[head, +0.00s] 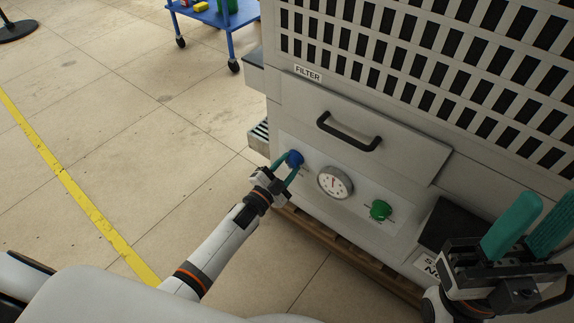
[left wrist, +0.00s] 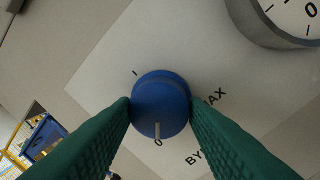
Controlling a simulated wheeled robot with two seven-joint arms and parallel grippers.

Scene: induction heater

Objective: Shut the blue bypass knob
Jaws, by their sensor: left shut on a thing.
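The blue bypass knob (head: 294,159) sits on the pale panel at the left of the heater's front. In the left wrist view the knob (left wrist: 160,100) is between my two green fingers, with one finger touching each side. My left gripper (head: 287,168) is shut on it. The knob's pale pointer line lies toward the "0" mark at the bottom of that view; "MAX" is printed to its right, and the "BYPASS" lettering is partly hidden by a finger. My right gripper (head: 532,225) is at the right edge with its teal fingers apart and nothing visible between them.
A round gauge (head: 335,182) and a green knob (head: 380,210) are right of the blue knob. A filter drawer with a black handle (head: 349,132) is above. A blue cart (head: 222,20) stands at the back.

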